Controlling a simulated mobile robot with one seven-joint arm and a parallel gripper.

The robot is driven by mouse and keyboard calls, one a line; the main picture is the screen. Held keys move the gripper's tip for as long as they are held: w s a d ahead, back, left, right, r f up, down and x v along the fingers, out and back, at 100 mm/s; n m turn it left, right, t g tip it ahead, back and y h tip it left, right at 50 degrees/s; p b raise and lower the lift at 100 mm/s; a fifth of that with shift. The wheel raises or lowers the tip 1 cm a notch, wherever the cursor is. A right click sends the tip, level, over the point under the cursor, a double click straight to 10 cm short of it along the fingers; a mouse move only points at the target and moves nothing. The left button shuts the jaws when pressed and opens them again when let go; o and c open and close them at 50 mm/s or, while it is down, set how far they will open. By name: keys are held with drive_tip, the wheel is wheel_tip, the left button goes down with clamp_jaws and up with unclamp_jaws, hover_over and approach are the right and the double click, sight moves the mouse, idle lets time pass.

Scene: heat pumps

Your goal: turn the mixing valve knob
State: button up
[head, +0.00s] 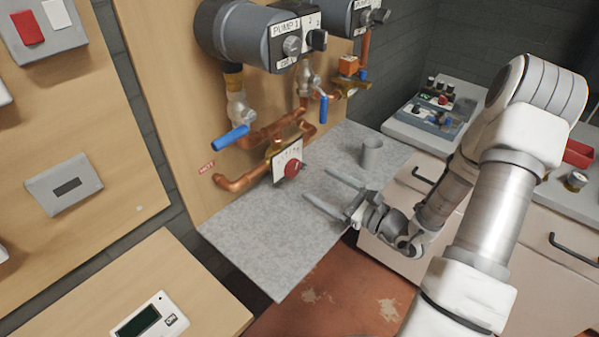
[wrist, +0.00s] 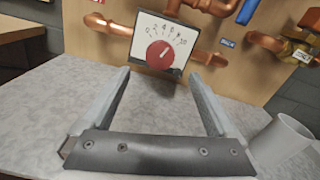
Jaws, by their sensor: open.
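The mixing valve knob (head: 292,169) is round and red, on a white numbered dial plate (head: 287,160) joined to the copper pipes above the grey shelf. In the wrist view the red knob (wrist: 160,54) faces me, and the scale on the plate (wrist: 176,31) reads from 0 to 10. The knob's white mark points up and right. My gripper (head: 322,186) is open and empty, to the right of the knob. In the wrist view its two fingers (wrist: 158,85) point toward the plate, one on each side, apart from the knob.
A grey cup (head: 372,154) stands on the grey shelf (head: 255,245), right of my gripper. Blue-handled valves (head: 231,138) and copper pipes (head: 240,184) sit left of and above the knob. The pump (head: 245,38) hangs higher. The shelf's front is clear.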

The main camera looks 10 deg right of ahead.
sight(295, 170)
drive_tip(key=x, duration=0.7)
drive_tip(key=shift+w+a, duration=0.2)
drive_tip(key=c, duration=1.4)
drive_tip(key=shift+r+m+p, duration=0.1)
drive_tip(key=shift+m+p, duration=0.3)
drive_tip(key=shift+p, duration=0.05)
drive_tip(key=o, duration=1.4)
drive_tip(key=shift+s+d, duration=0.1)
drive_tip(key=shift+s, duration=0.05)
drive_tip(key=v, duration=1.7)
